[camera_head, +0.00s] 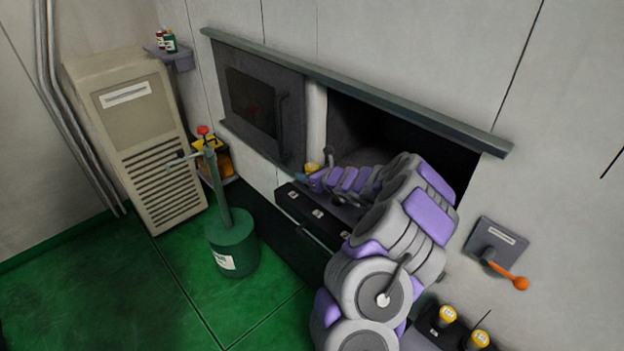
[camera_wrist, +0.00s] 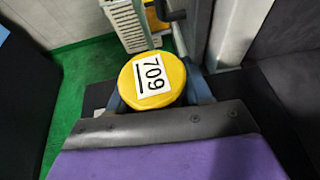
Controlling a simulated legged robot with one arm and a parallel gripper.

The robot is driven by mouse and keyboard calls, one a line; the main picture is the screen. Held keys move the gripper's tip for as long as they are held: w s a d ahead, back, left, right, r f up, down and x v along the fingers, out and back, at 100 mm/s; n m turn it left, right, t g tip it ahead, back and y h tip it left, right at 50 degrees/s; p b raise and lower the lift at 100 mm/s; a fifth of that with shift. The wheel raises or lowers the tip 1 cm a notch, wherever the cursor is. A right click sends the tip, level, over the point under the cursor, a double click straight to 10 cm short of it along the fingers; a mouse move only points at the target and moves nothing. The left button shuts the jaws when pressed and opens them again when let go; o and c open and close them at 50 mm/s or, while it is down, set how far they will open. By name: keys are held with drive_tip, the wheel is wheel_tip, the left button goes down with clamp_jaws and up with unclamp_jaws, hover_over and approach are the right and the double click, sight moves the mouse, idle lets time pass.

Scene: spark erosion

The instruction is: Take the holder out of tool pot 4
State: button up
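A holder with a round yellow cap (camera_wrist: 150,80) and a white number label sits between the fingers of my gripper (camera_wrist: 155,90) in the wrist view. The fingers lie close against both sides of it, and it looks gripped. In the head view the same yellow cap (camera_head: 312,167) shows at the tip of my gripper (camera_head: 316,178), by the far end of a long black rack (camera_head: 330,232) with small white labels. The holder's lower part is hidden, so I cannot tell whether it is seated in a pot. No pot number is readable.
A dark wall opening (camera_head: 440,150) lies behind my arm, with a sliding door (camera_head: 262,105) to its left. Holders with yellow caps (camera_head: 447,314) stand at lower right, below an orange-knobbed lever (camera_head: 520,283). A green pump stand (camera_head: 232,243) is left of the rack.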

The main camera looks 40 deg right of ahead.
clamp_jaws()
idle(0.4)
